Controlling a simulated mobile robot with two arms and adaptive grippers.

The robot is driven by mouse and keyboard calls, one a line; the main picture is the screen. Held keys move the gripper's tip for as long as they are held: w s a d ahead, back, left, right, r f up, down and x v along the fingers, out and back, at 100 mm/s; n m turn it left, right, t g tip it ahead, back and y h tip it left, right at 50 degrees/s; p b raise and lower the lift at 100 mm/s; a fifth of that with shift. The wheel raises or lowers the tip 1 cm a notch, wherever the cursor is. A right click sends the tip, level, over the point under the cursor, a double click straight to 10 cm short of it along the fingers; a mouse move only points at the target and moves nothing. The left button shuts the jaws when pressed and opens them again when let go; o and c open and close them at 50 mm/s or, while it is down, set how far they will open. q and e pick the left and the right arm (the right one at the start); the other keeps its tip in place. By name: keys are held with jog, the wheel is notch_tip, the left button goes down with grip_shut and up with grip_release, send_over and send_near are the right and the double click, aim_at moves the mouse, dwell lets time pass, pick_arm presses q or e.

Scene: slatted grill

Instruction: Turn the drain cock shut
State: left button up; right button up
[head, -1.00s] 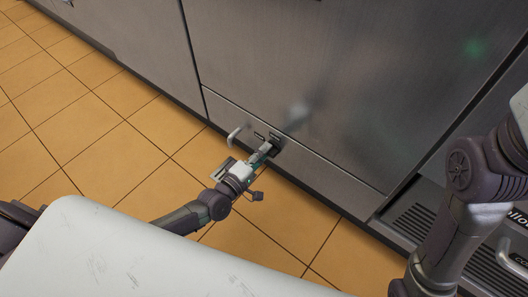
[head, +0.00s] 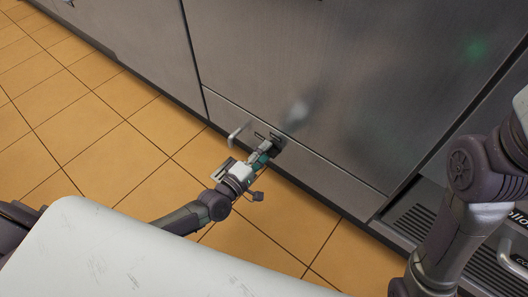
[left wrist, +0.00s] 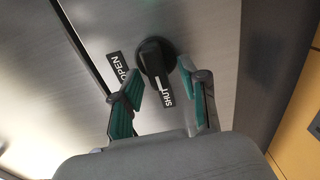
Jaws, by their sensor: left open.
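The drain cock (left wrist: 153,57) is a round black knob with a lever handle on the metal panel, between an OPEN label (left wrist: 119,66) and a SHUT label (left wrist: 168,95). Its handle points down toward the SHUT label in the left wrist view. My left gripper (left wrist: 161,70) is open, with one teal finger on each side of the handle; I cannot tell whether either touches it. In the head view my left gripper (head: 266,150) is at the low panel and mostly hides the cock (head: 277,145). My right gripper is out of view.
A curved pale pipe or handle (head: 236,133) sticks out just left of the cock. The steel cabinet front (head: 290,70) rises above it. Orange floor tiles (head: 110,150) lie clear at the left. A slatted vent (head: 415,222) is at the lower right.

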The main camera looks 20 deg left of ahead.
pick_arm(q)
jog(key=v, duration=1.2)
jog(key=shift+r, duration=0.15)
